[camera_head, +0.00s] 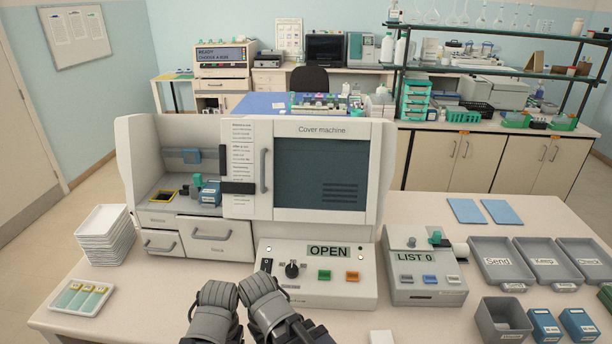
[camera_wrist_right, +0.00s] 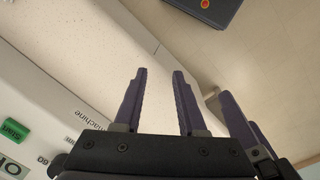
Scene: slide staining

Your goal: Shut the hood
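The cover machine (camera_head: 320,245) stands on the bench. Its hood panel (camera_head: 321,172), with a dark window and an upright handle (camera_head: 264,171), is at the right, and the bay (camera_head: 172,196) at its left stands open. The machine's display (camera_head: 328,251) reads OPEN. My two dark arms show at the bottom middle of the head view, in front of the control panel, with no fingers visible there. In the right wrist view my right gripper (camera_wrist_right: 158,72) has its fingers apart and empty above the bench. More purple fingers, apparently my left gripper's, show at its right, partly hidden.
A stack of white trays (camera_head: 104,235) and a slide tray (camera_head: 82,297) lie at the left. A LIST 0 device (camera_head: 425,270) stands right of the machine. Grey Send, Keep and Check trays (camera_head: 500,262) and blue boxes (camera_head: 545,325) are farther right.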

